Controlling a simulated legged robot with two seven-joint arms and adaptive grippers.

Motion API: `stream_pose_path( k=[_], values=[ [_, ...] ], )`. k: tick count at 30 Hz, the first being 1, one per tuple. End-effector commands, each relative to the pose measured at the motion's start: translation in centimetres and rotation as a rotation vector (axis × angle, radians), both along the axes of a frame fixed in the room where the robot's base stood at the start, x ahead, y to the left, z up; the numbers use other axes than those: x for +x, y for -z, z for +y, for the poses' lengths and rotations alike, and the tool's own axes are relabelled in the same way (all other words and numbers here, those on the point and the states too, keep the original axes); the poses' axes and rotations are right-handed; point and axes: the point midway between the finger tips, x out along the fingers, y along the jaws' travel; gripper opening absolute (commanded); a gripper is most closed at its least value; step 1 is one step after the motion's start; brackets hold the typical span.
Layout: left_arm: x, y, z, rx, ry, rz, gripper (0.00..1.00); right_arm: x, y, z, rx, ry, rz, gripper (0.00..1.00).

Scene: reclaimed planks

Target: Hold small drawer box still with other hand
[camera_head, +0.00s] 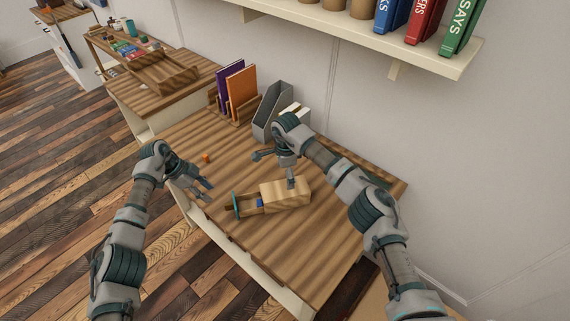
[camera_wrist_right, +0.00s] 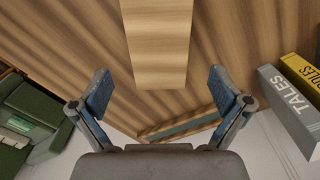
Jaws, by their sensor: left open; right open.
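The small drawer box (camera_head: 287,193) is a light wooden block lying on the wooden desk (camera_head: 290,245). Its drawer is pulled out to the left, with a teal front (camera_head: 236,206) and something blue inside. My left gripper (camera_head: 207,189) is open and empty, just left of the drawer front and apart from it. My right gripper (camera_head: 274,170) is open above the box's back edge, one finger overlapping the box in the head view. In the right wrist view the box end (camera_wrist_right: 160,45) shows between and beyond the open fingers (camera_wrist_right: 160,92); contact cannot be told.
A small orange object (camera_head: 206,158) lies behind my left gripper. A grey file holder (camera_head: 272,112) and purple and orange books (camera_head: 241,92) stand at the desk's back. A shelf (camera_head: 440,58) with books overhangs at right. The desk front is clear.

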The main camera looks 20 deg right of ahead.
Motion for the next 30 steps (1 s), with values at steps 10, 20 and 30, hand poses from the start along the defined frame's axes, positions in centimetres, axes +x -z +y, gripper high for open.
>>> stream_pose_path(
  k=[10,20,30],
  values=[
    [0.0,0.0,0.0,0.000,0.000,0.000,0.42,-0.1,7.5,0.1,0.003,0.001,0.002,1.00],
    [0.0,0.0,0.0,0.000,0.000,0.000,0.42,0.0,10.6,0.1,0.003,0.001,-0.002,1.00],
    [0.0,0.0,0.0,0.000,0.000,0.000,0.42,0.0,10.8,0.0,0.003,0.001,-0.002,0.85]
  ],
)
